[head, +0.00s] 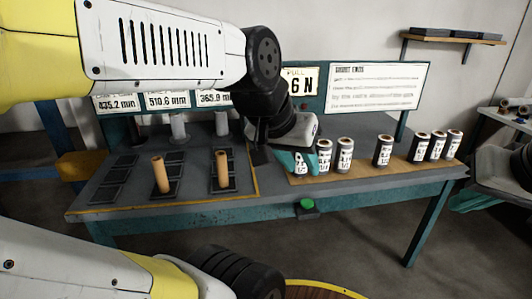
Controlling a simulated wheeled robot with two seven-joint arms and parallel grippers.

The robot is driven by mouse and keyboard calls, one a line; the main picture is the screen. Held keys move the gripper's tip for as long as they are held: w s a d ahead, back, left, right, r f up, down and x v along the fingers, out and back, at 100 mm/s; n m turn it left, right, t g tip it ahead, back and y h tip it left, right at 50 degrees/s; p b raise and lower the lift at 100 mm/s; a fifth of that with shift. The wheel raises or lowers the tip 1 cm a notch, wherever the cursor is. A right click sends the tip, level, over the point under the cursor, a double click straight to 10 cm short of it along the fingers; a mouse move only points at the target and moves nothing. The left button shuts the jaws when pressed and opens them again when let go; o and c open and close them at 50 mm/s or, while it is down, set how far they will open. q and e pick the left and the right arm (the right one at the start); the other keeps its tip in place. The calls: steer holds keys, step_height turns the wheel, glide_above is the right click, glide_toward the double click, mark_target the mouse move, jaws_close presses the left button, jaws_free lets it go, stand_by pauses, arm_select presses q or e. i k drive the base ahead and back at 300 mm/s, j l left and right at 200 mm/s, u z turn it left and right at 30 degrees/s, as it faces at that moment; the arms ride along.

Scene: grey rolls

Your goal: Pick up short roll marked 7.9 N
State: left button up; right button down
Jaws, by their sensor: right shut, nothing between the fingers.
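Several short grey rolls with white labels stand upright on a wooden strip (375,165) at the right of the table; the label print is too small to read, so I cannot tell which is marked 7.9 N. My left gripper (299,162) reaches down at the leftmost roll (300,167), its teal fingers on either side of it; whether they grip it is unclear. Beside it stand another roll (324,157), a third (344,155), one apart (383,151) and a group at the right end (437,146). My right gripper (466,199) is shut and empty at the right edge, off the table.
The teal-edged table (180,219) carries dark square pads with two tan tubes (160,174) (222,169) at the left. A green button (307,204) is on the front edge. A sign board (375,87) stands behind the rolls. A shelf (455,38) hangs at the upper right.

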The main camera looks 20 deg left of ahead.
mark_target(221, 155)
steer(key=u, duration=1.4)
